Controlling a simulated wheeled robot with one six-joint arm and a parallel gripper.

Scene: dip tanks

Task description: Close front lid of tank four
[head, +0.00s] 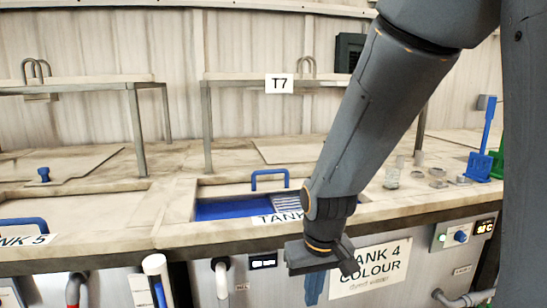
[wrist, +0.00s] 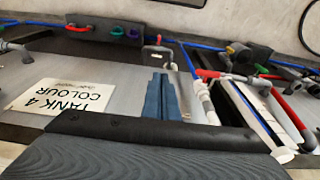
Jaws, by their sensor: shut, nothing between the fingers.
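Tank four's front panel carries a white "TANK 4 COLOUR" sign (head: 368,268); the sign shows upside down in the wrist view (wrist: 62,98). Its top opening shows a blue inside (head: 225,209) with a pale striped patch at the right. A blue handle (head: 269,180) stands at the opening's back edge, seemingly on the front lid, which is not over the visible opening. My arm hides the right part of the opening. My gripper (head: 312,290) points down in front of the tank, below the rim, left of the sign. Its blue fingers (wrist: 161,90) are shut and empty.
Tank five's blue handle (head: 22,222) is at the left. Metal-legged shelves (head: 238,78) stand behind. Small jars (head: 392,178) and a blue stand (head: 480,160) are on the right. Pipes (head: 221,275) and a control box (head: 460,235) are on the front.

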